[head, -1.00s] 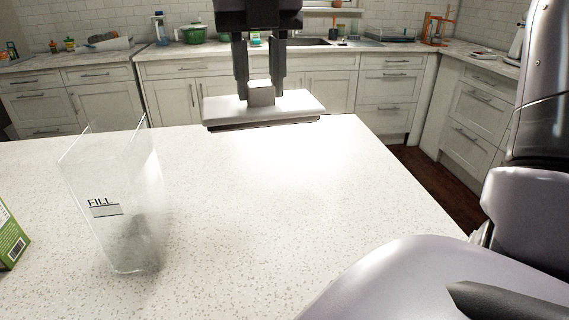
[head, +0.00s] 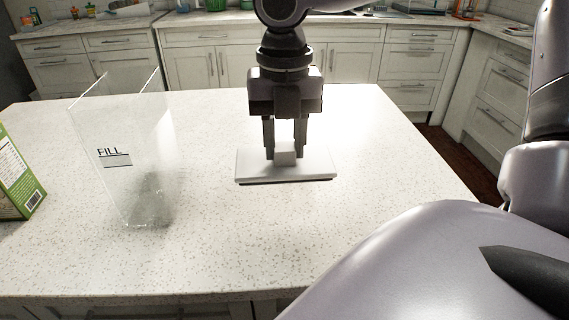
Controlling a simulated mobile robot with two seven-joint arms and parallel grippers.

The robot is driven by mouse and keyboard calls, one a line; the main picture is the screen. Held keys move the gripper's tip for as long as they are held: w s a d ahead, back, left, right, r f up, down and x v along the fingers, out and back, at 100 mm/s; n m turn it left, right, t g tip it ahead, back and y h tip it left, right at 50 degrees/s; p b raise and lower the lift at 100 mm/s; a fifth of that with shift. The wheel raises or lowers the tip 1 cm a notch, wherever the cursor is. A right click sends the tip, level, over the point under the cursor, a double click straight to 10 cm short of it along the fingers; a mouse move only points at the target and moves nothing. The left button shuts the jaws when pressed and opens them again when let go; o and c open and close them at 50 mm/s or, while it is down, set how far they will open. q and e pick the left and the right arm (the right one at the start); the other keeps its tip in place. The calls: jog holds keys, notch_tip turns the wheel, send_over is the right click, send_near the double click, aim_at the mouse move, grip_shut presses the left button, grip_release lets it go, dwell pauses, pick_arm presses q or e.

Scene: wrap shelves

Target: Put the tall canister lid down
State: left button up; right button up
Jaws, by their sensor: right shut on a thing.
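The tall canister lid (head: 310,166) is a flat white plate with a small block-shaped knob and a dark underside edge. My right gripper (head: 285,155) points down and is shut on the lid's knob. The lid is level, over the middle of the counter; I cannot tell whether it touches the surface. The tall clear canister (head: 135,160), marked "FILL", stands open-topped on the counter to the left of the lid. My left gripper is not in view.
The speckled white counter (head: 250,240) is bare in front of and around the lid. A green box (head: 18,180) stands at the left edge. Kitchen cabinets (head: 190,62) line the wall behind, past a floor gap.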

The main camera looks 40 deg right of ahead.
aim_at(284, 165)
jog(key=shift+f+b, duration=0.35)
jog(key=shift+f, duration=2.25)
jog(key=o, duration=1.1)
jog(key=shift+r, duration=0.1)
jog(key=shift+r+p, duration=0.2)
jog(key=shift+p, duration=0.1)
notch_tip(284, 165, up, 12)
jog(key=shift+f+p, duration=0.1)
jog(key=shift+p, duration=0.25)
